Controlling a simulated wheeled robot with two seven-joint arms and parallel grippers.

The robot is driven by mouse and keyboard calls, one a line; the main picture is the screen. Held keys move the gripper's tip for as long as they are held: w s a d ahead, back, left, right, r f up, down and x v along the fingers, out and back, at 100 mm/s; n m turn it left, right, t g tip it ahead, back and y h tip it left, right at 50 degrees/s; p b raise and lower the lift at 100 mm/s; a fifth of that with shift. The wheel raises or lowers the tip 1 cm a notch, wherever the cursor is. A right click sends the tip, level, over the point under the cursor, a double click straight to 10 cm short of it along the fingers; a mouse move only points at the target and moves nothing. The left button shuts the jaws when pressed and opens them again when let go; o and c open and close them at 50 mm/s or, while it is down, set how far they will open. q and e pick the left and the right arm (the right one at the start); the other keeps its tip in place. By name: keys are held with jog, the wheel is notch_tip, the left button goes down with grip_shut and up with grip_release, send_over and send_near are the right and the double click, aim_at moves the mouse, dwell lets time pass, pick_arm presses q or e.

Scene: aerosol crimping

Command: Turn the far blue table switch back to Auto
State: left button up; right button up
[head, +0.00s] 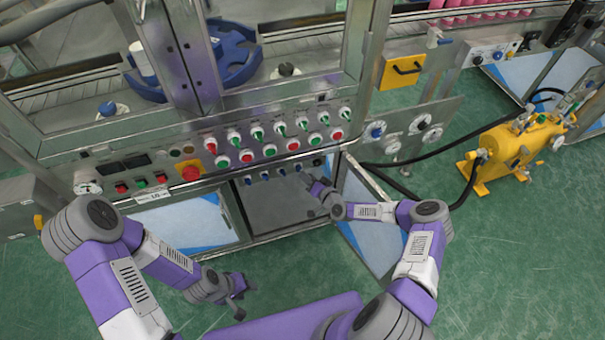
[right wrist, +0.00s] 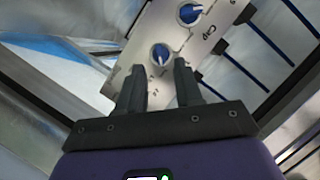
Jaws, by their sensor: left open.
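A row of small blue switches (head: 281,173) sits on a strip inside the open lower bay, below the button panel. I cannot tell from the labels which is the far table switch. The right wrist view shows two round blue switches with white pointers on a pale plate: a nearer one (right wrist: 160,54) and a farther one (right wrist: 190,13). My right gripper (head: 318,188) is at the right end of the row. Its fingers (right wrist: 157,80) are apart and empty, with the nearer switch just beyond the gap between the tips. My left gripper (head: 238,297) is open and empty, low over the floor.
The button panel (head: 250,145) with green and red buttons and a red emergency stop (head: 190,173) is above the bay. An open door (head: 370,220) stands right of my right gripper. A yellow pump (head: 515,145) with black hoses stands farther right. Green floor is clear in front.

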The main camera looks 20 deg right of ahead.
aim_at(299, 169)
jog(key=shift+b+x, duration=0.6)
jog(key=shift+x, duration=1.55)
grip_shut()
